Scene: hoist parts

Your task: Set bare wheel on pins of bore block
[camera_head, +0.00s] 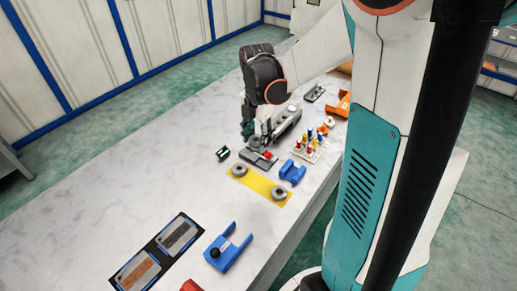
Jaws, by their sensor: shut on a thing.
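My gripper (248,136) points down at the middle of the table, above or at a grey block (252,159). It is shut on a part that its fingers hide, too small here to make out. A small red piece (267,155) shows at the block's right end. I cannot tell whether the held part touches the block, and no pins can be made out. Two grey round wheel-like parts, one at the left (239,170) and one at the right (279,193), sit on a yellow mat (258,183) in front of the block.
A blue cradle (292,172) and a rack of coloured pegs (311,146) stand right of the gripper. A small dark green part (222,154) lies to its left. A larger blue fixture (227,248) and a black mat (130,275) with two plates are nearer. The table's left side is clear.

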